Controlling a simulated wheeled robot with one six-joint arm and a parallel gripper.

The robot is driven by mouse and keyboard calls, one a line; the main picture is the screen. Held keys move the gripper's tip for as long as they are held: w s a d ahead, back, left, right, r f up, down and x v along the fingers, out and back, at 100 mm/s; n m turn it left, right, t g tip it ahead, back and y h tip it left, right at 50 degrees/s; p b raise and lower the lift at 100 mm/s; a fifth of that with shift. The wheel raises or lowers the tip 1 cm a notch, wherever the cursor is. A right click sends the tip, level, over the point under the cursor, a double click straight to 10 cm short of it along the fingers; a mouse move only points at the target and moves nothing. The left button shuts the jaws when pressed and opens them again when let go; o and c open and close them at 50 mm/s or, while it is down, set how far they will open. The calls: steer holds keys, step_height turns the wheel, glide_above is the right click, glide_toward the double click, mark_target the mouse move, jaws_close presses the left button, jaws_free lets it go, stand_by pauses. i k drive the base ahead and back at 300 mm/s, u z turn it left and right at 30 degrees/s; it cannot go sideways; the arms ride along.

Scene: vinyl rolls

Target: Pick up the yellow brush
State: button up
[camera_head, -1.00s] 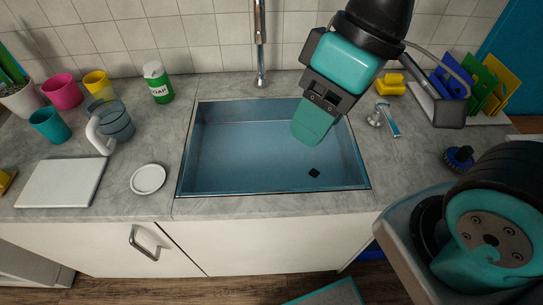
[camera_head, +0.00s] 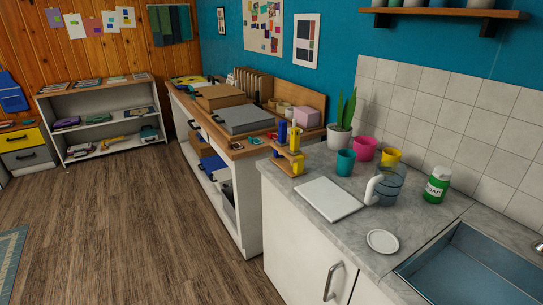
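I cannot make out a yellow brush for certain. A yellow object (camera_head: 290,158) stands at the left end of the grey marble counter, and its exact kind is too small to tell. A yellow cup (camera_head: 392,155) stands further right on the counter, near the tiled wall. My gripper and arm are not in view.
The sink (camera_head: 470,265) is lower right. A white shelf (camera_head: 100,118) stands far left.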

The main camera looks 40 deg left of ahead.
mark_target(294, 150)
steer(key=u, duration=2.15)
steer(key=k, duration=0.75)
steer(key=z, duration=0.75)
steer(key=i, duration=1.35)
steer(key=u, duration=1.15)
steer(key=i, duration=0.55)
steer(key=u, duration=0.25)
